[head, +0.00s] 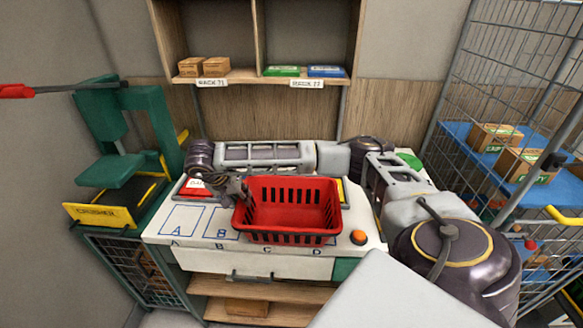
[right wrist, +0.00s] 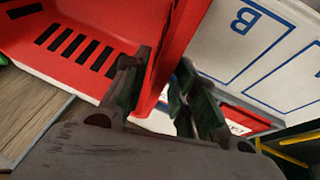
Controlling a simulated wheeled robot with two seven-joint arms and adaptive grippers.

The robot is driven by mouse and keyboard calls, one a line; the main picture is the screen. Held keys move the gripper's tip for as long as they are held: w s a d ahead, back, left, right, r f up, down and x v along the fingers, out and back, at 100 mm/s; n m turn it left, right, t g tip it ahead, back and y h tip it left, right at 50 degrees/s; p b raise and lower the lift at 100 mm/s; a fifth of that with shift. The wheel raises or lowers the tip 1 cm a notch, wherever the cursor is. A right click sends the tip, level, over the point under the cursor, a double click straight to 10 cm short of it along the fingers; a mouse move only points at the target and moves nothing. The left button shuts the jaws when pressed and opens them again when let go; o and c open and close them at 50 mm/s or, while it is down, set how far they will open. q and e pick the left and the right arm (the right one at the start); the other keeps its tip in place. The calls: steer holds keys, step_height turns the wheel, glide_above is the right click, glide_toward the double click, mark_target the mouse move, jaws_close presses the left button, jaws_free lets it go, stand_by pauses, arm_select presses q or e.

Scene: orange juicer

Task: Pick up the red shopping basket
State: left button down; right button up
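The red shopping basket (head: 292,222) sits upright on the white worktop (head: 190,238), over the right part of its front, beside box B. My right arm reaches across the back of the worktop. My right gripper (head: 240,192) is at the basket's upper left side. In the right wrist view, the right gripper (right wrist: 160,92) has its fingers apart, one on the inner side of the red basket (right wrist: 85,35) and one outside its wall. A gap shows between the outer finger and the wall. My left gripper is not in view.
A green crusher (head: 125,170) with a yellow label stands at the left. A shelf (head: 235,77) with small boxes hangs behind. A wire cage (head: 500,60) with cartons stands at the right. An orange button (head: 358,237) is right of the basket. Box A (head: 182,220) is clear.

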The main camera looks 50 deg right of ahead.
steer(key=shift+d+f, duration=0.2)
steer(key=shift+f, duration=0.2)
steer(key=shift+f, duration=0.15)
steer(key=shift+s+p+x, duration=0.15)
steer(key=shift+p+x, duration=0.25)
steer(key=shift+x, duration=0.55)
steer(key=shift+s+p+x, duration=0.1)
steer(key=shift+p+x, duration=0.25)
steer(key=shift+x, duration=0.6)
steer(key=shift+w+d+f, duration=0.1)
steer(key=shift+d+f, duration=0.2)
steer(key=shift+f, duration=0.3)
jaws_close()
